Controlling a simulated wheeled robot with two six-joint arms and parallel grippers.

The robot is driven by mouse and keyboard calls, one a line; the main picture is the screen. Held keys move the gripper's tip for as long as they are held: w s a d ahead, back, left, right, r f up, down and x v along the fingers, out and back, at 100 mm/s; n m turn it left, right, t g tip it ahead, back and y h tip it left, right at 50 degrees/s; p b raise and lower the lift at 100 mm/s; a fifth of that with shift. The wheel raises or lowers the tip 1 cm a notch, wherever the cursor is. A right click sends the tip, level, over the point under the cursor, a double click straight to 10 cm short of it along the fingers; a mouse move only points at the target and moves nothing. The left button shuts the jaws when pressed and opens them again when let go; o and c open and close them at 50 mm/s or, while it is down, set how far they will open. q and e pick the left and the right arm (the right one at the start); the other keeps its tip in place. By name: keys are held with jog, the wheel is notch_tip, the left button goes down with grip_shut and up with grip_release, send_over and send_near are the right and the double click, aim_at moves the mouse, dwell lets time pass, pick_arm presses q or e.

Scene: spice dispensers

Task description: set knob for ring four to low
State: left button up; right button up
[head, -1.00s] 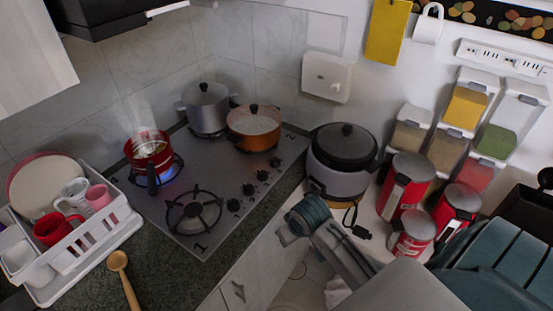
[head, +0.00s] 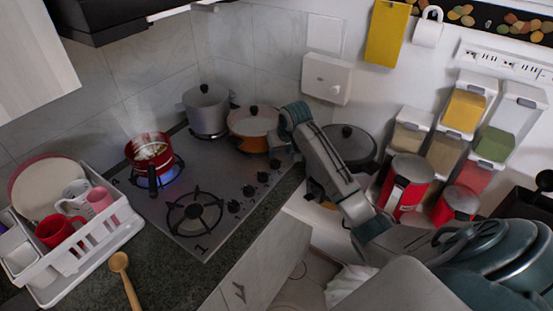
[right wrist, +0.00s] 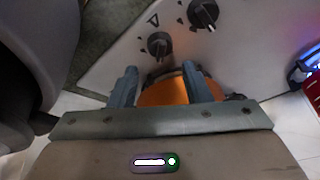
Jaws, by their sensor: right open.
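The black stove knobs run in a row along the stove's right edge in the head view. The rearmost knob (head: 275,163) is beside the orange pot. In the right wrist view a black knob (right wrist: 159,44) lies just beyond my fingertips, with a second knob (right wrist: 203,14) further up and right. I cannot read ring four's number. My right gripper (right wrist: 160,74) is open and empty, with the orange pot (right wrist: 168,93) showing between and below its fingers. In the head view my right gripper (head: 284,138) is over the stove's back right corner. My left gripper is not in view.
The orange pot (head: 252,121) and grey pot (head: 207,108) stand at the stove's back. A steaming red pot (head: 150,152) sits over a blue flame. The rice cooker (head: 352,143) stands close beside my right arm. The front burner (head: 194,212) is bare.

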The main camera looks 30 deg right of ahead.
aim_at(276, 161)
jog(key=p+x, duration=0.1)
jog(key=x, duration=0.6)
jog(key=shift+w+f+p, duration=0.1)
jog(key=shift+f+p, duration=0.15)
jog(key=shift+p, duration=0.05)
jog(key=shift+c, duration=0.4)
jog(key=c, duration=0.6)
